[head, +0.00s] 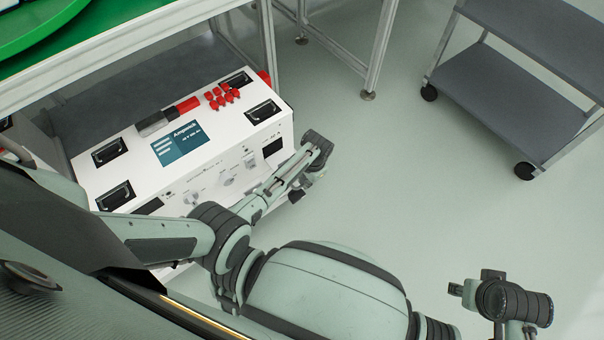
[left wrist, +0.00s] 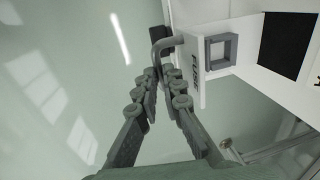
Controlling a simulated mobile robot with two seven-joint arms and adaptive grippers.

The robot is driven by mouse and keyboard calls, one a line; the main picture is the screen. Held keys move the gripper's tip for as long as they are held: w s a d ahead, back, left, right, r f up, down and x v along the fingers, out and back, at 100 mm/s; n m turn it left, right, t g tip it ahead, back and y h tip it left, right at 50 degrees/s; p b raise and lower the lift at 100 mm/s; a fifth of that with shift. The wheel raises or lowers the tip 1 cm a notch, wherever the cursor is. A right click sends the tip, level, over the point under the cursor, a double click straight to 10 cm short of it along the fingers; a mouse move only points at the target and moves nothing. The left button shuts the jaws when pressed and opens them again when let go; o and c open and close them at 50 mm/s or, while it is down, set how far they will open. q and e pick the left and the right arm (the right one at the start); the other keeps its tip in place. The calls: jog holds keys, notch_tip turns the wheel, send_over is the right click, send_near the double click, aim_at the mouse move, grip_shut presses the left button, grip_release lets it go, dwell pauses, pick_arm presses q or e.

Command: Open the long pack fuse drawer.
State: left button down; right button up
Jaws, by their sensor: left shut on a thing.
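The long white pack (head: 225,155) stands on the lower shelf in the head view, with black recesses, red parts and a dark label on top. In the left wrist view, the white fuse drawer (left wrist: 187,72) has "FUSE" on its front. The front stands out from the pack's white wall (left wrist: 240,30), and a grey square frame (left wrist: 208,50) shows behind it. My left gripper (left wrist: 165,78) is shut on the drawer's grey bent handle (left wrist: 164,42). In the head view my left arm reaches past the pack's near right end and hides the drawer.
A grey two-shelf trolley (head: 505,90) on black wheels stands at the upper right. A metal frame leg (head: 380,50) stands behind the pack. The pale floor between them is clear. My right arm's end (head: 505,300) is at the lower right, its fingers unclear.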

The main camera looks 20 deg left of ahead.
pick_arm(q)
jog(key=shift+a, duration=0.1)
jog(key=c, duration=1.6)
grip_release()
jog(key=r, duration=0.4)
jog(key=d+r, duration=0.1)
jog(key=r, duration=0.2)
jog(key=s+r, duration=0.1)
jog(key=r, duration=0.3)
jog(key=shift+d+r, duration=0.35)
jog(key=shift+d, duration=0.05)
